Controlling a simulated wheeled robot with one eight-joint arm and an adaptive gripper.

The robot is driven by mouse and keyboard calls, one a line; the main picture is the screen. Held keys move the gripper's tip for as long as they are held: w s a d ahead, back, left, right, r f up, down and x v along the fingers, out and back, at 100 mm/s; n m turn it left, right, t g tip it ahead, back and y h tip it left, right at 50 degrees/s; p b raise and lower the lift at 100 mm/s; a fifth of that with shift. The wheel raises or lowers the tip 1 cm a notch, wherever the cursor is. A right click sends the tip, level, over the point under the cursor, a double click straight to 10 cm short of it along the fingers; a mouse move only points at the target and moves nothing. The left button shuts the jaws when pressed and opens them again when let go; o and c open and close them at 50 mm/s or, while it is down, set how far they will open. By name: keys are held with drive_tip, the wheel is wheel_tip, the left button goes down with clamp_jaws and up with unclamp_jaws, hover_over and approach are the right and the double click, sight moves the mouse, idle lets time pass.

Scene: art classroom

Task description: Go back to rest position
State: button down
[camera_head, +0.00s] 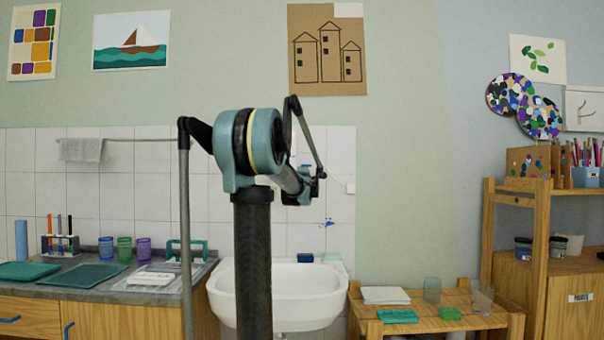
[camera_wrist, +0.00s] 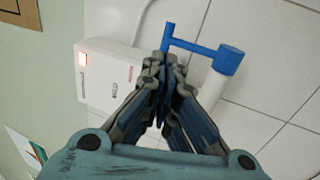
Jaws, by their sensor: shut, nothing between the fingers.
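In the wrist view my gripper (camera_wrist: 165,62) is shut, its fingertips together with nothing between them. Past the tips is a blue bar with a round blue end (camera_wrist: 230,60); I cannot tell if the fingertips touch it. A white box (camera_wrist: 108,75) with a small red light is on the left of the fingers. In the head view my arm stands in front of the sink and bends toward the tiled wall. The gripper's fingertips cannot be made out there.
A white sink (camera_head: 295,290) is behind my arm. A grey counter (camera_head: 110,290) with trays and cups is on the left. A low wooden table (camera_head: 450,320) with paper and glasses is on the right, beside a wooden shelf (camera_head: 540,230). A towel (camera_head: 80,150) hangs on a rail.

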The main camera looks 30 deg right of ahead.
drive_tip(key=r+v, duration=0.1)
drive_tip(key=v, duration=0.6)
drive_tip(key=s+a+f+m+g+y, duration=0.2)
drive_tip(key=s+a+f+m+g, duration=0.3)
drive_tip(key=a+f, duration=0.7)
drive_tip(key=s+a+f+m+g+y, duration=0.2)
drive_tip(key=s+a+f+m+g, duration=0.15)
drive_tip(key=s+a+f, duration=0.8)
drive_tip(key=s+a+f+m+g+y, duration=0.1)
drive_tip(key=s+a+f+g+y, duration=0.1)
drive_tip(key=s+a+f, duration=0.3)
drive_tip(key=s+a+f+m+g+y, duration=0.1)
drive_tip(key=s+a+f+g, duration=0.2)
drive_tip(key=s+f, duration=0.7)
drive_tip(key=s+a+f+m+g+y, duration=0.2)
drive_tip(key=s+a+f+g, duration=0.1)
drive_tip(key=s+a+f, duration=0.4)
wheel_tip(320, 180, down, 4)
drive_tip(key=shift+s+a+r+y, duration=0.2)
drive_tip(key=shift+r+y, duration=0.05)
drive_tip(key=shift+y, duration=0.05)
drive_tip(key=shift+w+f, duration=0.2)
drive_tip(key=shift+w, duration=0.25)
